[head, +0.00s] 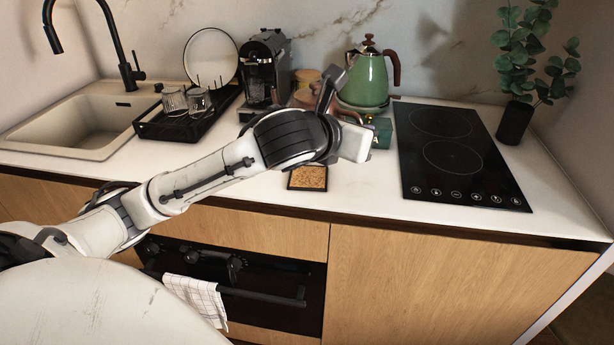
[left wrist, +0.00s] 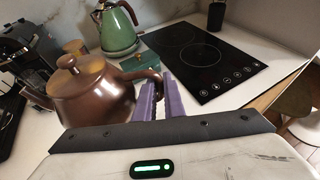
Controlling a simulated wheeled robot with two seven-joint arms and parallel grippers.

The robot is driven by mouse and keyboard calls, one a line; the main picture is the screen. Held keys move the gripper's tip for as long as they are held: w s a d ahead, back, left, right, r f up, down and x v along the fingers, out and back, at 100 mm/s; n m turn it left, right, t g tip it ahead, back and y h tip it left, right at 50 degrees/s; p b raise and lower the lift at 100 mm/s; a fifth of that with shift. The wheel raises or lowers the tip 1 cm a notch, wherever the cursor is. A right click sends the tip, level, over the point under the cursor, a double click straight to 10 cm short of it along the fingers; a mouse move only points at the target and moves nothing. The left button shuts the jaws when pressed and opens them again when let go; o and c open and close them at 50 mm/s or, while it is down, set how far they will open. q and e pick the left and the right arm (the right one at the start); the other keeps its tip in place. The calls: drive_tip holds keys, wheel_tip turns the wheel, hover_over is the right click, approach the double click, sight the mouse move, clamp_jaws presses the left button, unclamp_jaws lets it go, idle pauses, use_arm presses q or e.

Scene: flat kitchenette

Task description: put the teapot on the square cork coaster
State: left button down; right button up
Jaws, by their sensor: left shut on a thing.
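The brown teapot (left wrist: 95,98), with a copper-coloured lid and a round knob, fills the left of the left wrist view. My left gripper (left wrist: 161,92) has its purple fingers shut on the teapot's handle, at the teapot's right side. In the head view the teapot (head: 303,99) is mostly hidden behind my left arm. I cannot tell whether its base touches the counter. The square cork coaster (head: 307,178), dark-edged, lies near the counter's front edge, just below my left wrist in the picture. My right gripper is not in view.
A green kettle (head: 365,77) stands behind, with a small green box (head: 382,133) in front of it. The black hob (head: 455,155) is to the right. A dish rack (head: 185,118) and coffee machine (head: 265,68) are left. Counter right of the coaster is clear.

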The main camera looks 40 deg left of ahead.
use_arm(q)
drive_tip(key=shift+w+a+f+b, duration=0.1)
drive_tip(key=shift+a+f+b, duration=0.2)
drive_tip(key=shift+f, duration=1.4)
drive_tip(key=shift+w+a+f+b, duration=0.1)
drive_tip(key=shift+a+f+b, duration=0.2)
drive_tip(key=shift+f, duration=1.45)
drive_tip(key=shift+w+a+f+b, duration=0.1)
drive_tip(key=shift+a+f+b, duration=0.15)
drive_tip(key=shift+f, duration=1.55)
drive_tip(key=c, duration=1.8)
unclamp_jaws()
drive_tip(key=shift+f, duration=0.1)
drive_tip(key=shift+c, duration=0.2)
